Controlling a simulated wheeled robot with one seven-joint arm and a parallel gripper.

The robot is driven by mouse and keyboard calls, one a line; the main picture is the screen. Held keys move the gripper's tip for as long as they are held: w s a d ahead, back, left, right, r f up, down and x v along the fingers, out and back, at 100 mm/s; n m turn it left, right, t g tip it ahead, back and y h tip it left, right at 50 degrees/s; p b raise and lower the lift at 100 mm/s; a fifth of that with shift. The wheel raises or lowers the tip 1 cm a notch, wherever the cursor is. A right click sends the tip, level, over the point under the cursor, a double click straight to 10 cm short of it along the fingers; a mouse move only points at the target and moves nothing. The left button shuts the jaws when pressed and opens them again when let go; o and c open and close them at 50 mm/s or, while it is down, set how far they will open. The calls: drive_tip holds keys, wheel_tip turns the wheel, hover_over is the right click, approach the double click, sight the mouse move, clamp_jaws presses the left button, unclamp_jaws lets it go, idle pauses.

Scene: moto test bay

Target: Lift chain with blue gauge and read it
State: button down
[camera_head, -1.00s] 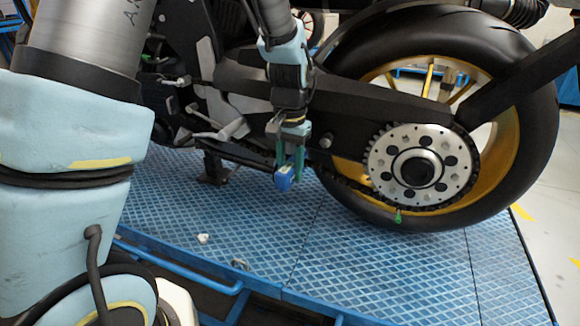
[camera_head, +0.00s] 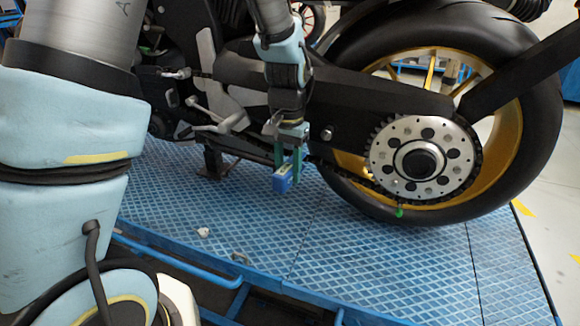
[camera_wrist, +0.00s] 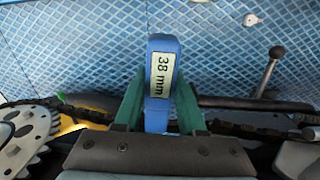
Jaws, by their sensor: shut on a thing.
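My gripper (camera_head: 291,155) is shut on the blue gauge (camera_head: 283,180), which hangs below its green fingers. The gauge also shows in the wrist view (camera_wrist: 162,62), between the fingers (camera_wrist: 160,105), with a pale label reading "38 mm". The dark chain (camera_wrist: 75,112) runs across behind the fingers on both sides in the wrist view. Where gauge and chain meet is hidden by the gripper, so I cannot tell whether they touch. The chain goes to the silver rear sprocket (camera_head: 408,135), which also shows at left in the wrist view (camera_wrist: 30,140).
A green tag (camera_head: 399,212) hangs below the sprocket. The rear tyre (camera_head: 540,110) stands on the blue lift platform (camera_head: 380,265). The swingarm (camera_head: 370,100) lies close behind my gripper. A small white piece (camera_head: 203,232) lies on the platform. A lever (camera_wrist: 268,70) stands at right in the wrist view.

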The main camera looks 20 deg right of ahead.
drive_tip(key=s+a, duration=0.4)
drive_tip(key=shift+s+a, duration=0.15)
drive_tip(key=shift+s, duration=0.15)
idle(0.5)
idle(0.5)
